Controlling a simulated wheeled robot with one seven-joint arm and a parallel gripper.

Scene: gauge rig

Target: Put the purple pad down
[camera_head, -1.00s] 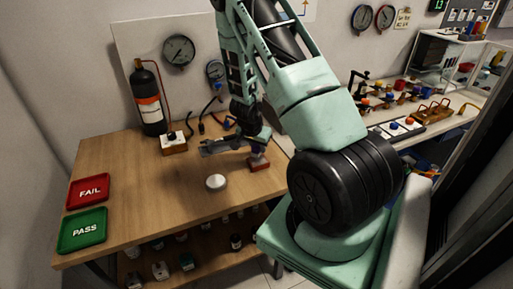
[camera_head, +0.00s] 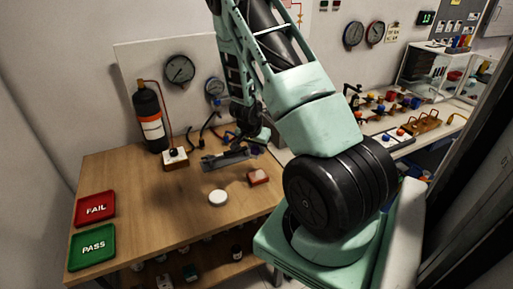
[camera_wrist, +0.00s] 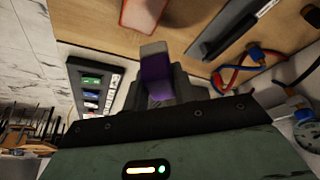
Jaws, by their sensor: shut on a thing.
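The purple pad (camera_wrist: 156,82) is between the fingers of my gripper (camera_wrist: 158,92) in the wrist view. It is a small block, purple with a pale grey end that sticks out past the fingers. My gripper is shut on the pad. A red block with a pale top (camera_head: 258,177) lies on the bench just below and right of the gripper; its reddish edge also shows in the wrist view (camera_wrist: 142,14).
A grey flat tool (camera_head: 228,158) lies near the gripper. A white round disc (camera_head: 218,197) sits in front. A red FAIL tray (camera_head: 96,208) and green PASS tray (camera_head: 93,247) are at left. A black cylinder (camera_head: 150,120) stands behind. The bench's middle is clear.

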